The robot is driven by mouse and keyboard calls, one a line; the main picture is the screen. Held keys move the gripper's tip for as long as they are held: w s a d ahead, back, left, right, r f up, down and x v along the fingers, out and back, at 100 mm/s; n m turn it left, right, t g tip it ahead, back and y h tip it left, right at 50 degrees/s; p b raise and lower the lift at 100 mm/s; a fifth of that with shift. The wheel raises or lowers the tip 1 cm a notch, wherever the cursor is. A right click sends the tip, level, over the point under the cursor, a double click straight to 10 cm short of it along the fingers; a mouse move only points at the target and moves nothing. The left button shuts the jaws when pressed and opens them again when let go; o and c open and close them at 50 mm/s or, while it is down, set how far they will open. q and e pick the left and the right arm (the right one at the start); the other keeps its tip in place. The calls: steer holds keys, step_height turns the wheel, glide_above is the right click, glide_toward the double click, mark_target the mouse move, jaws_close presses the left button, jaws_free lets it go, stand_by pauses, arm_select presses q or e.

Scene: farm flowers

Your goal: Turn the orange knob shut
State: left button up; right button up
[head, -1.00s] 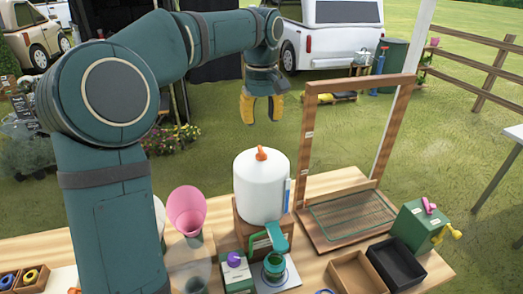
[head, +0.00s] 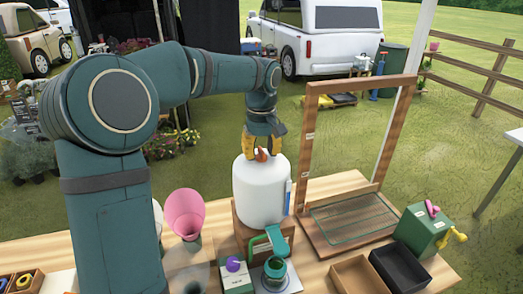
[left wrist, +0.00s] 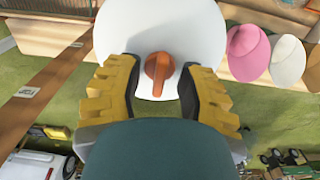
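The orange knob (head: 261,154) sits on top of a white rounded tank (head: 260,190), which stands on a wooden block. It also shows in the left wrist view (left wrist: 160,68), with its handle pointing toward the bottom of that picture. My left gripper (head: 264,156) points down over the tank top with its yellow fingers apart, one on each side of the knob. In the left wrist view the fingers (left wrist: 150,88) are open, with a gap between each finger and the knob. My right gripper is not in view.
A green tap (head: 270,240) and green jar (head: 275,268) are in front of the tank. A wooden frame (head: 302,150) stands close on its right. A pink cone (head: 185,212) is to the left. Two trays (head: 398,262) and a green box (head: 422,230) are at right.

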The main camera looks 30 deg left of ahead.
arm_select(q)
jaws_close()
steer(key=shift+m+p, duration=0.95)
steer(key=shift+m, duration=0.35)
steer(key=m+p, duration=0.2)
steer(key=m, duration=0.2)
steer(key=shift+m, duration=0.3)
steer(key=m+p, duration=0.3)
steer(key=m, duration=0.2)
steer(key=m+p, duration=0.1)
steer(key=m, duration=0.2)
steer(key=shift+m, duration=0.3)
steer(key=shift+m+p, duration=0.4)
steer(key=shift+m, duration=0.7)
steer(key=shift+f, duration=0.1)
